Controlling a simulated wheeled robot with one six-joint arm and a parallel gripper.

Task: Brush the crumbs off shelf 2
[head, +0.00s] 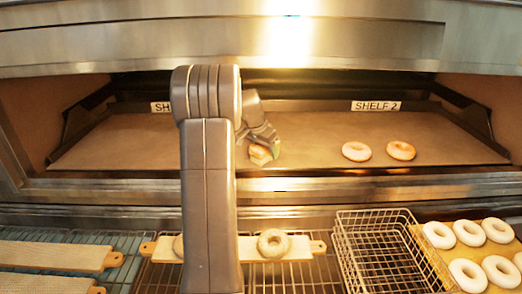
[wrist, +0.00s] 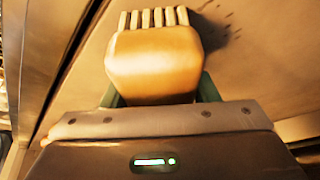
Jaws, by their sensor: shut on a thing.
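My gripper (head: 264,137) is inside the oven opening, over the tan deck of shelf 2 (head: 330,135), left of the SHELF 2 label. It is shut on a small wooden brush (head: 260,154). In the wrist view the brush (wrist: 153,65) sits between the fingers, with its pale bristles pointing away from the gripper. I cannot tell whether the bristles touch the deck. Dark specks (wrist: 230,25), perhaps crumbs, lie on the deck right of the bristles. No crumbs can be made out in the head view.
Two baked bagels (head: 356,151) lie on the deck to the right. A second label (head: 160,107) is partly hidden by my arm. Below the opening are a board with bagels (head: 297,247), an empty wire basket (head: 372,250) and a tray of pale bagels (head: 438,264). The oven's front edge (head: 400,178) borders the deck.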

